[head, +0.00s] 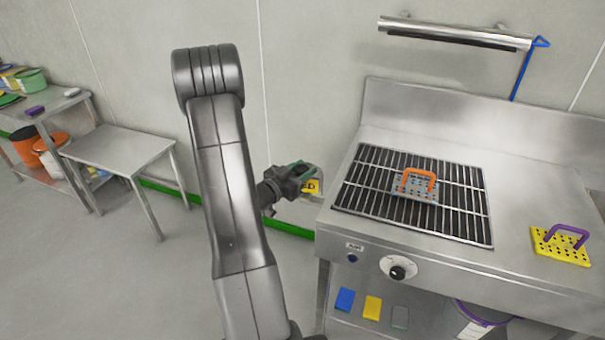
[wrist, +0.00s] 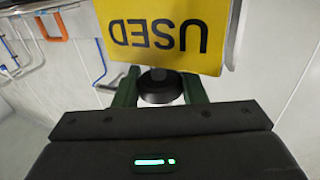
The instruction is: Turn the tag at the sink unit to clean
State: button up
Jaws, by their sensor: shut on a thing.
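The tag is a yellow plate reading USED (wrist: 165,35), upside down in the wrist view. In the head view only part of the yellow tag (head: 311,187) shows, at the left side of the steel sink unit (head: 400,232). My gripper (head: 298,173) is beside it. In the wrist view my gripper (wrist: 160,92) has its green fingers shut on a round black knob (wrist: 160,84) at the tag's lettered edge. The inner contact faces are partly hidden. No clean face shows.
On the unit's grate (head: 455,200) lies a perforated plate with an orange handle (head: 420,180). A yellow plate with a purple handle (head: 560,246) lies to the right. A rail (head: 455,32) is on the wall. A steel table (head: 120,147) stands left, with clear floor before it.

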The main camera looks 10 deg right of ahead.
jog(key=n+t+y+b, duration=0.1)
jog(key=t+b, duration=0.1)
jog(key=n+t+y+b, duration=0.1)
jog(key=n+y+b, duration=0.1)
jog(key=b, duration=0.1)
jog(key=shift+f+t, duration=0.4)
jog(key=n+t+y+b, duration=0.1)
jog(key=y+b, duration=0.1)
jog(key=b, duration=0.1)
jog(key=n+t+y+b, duration=0.1)
jog(key=n+y+b, duration=0.1)
jog(key=y+b, duration=0.1)
jog(key=shift+n+t+b, duration=0.3)
jog(key=shift+t+b, duration=0.1)
jog(key=shift+b, duration=0.4)
jog(key=n+t+y+b, duration=0.1)
jog(key=n+y+b, duration=0.1)
jog(key=y+b, duration=0.1)
jog(key=shift+r+y+b, duration=0.1)
jog(key=shift+y+b, duration=0.2)
jog(key=shift+b, duration=0.45)
jog(key=shift+r+n+y+b, duration=0.15)
jog(key=shift+n+y+b, duration=0.75)
jog(key=shift+y+b, duration=0.3)
jog(key=shift+y, duration=0.3)
jog(key=shift+a+r+n+y+b, duration=0.1)
jog(key=shift+r+n+y+b, duration=0.15)
jog(key=shift+n+y+b, duration=0.2)
jog(key=o, duration=1)
